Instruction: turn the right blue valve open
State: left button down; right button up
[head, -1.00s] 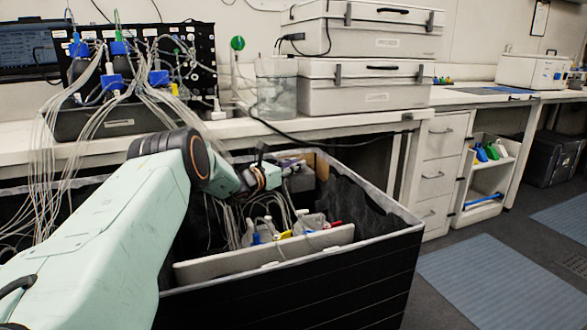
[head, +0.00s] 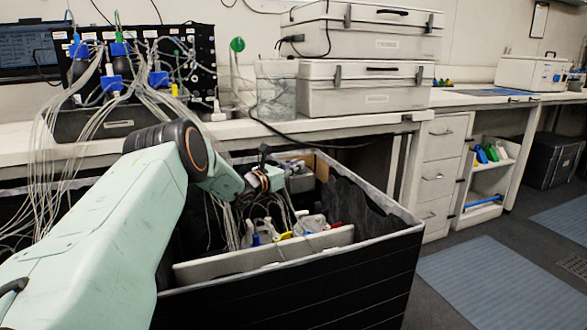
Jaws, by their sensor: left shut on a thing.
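My left arm reaches over the near left rim of the open black crate (head: 350,275). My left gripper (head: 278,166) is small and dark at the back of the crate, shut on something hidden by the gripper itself. A grey block-like part (head: 299,178) sits beside it. Lower in the crate are white fittings with a blue part (head: 256,239), a yellow part (head: 284,236) and a red part (head: 335,226); I cannot tell which is the right blue valve. Blue connectors (head: 111,83) also show on the black panel (head: 185,45). My right gripper is out of view.
Many thin tubes (head: 45,150) hang from the panel on the bench. A pale board (head: 265,257) stands inside the crate's near side. Grey cases (head: 365,90) and a clear container (head: 277,95) stand on the bench behind. The floor at right is clear.

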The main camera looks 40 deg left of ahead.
pick_arm(q)
jog(key=shift+d+r+n+y+b, duration=0.1)
jog(key=shift+d+n+y+b, duration=0.15)
jog(key=shift+n+y+b, duration=0.7)
jog(key=shift+w+d+n+g+y, duration=0.15)
jog(key=shift+n+g+y, duration=0.4)
jog(key=shift+y, duration=0.9)
jog(key=shift+n+y, duration=0.3)
jog(key=c, duration=1.6)
grip_release()
jog(key=shift+c, duration=0.2)
jog(key=shift+s, duration=0.2)
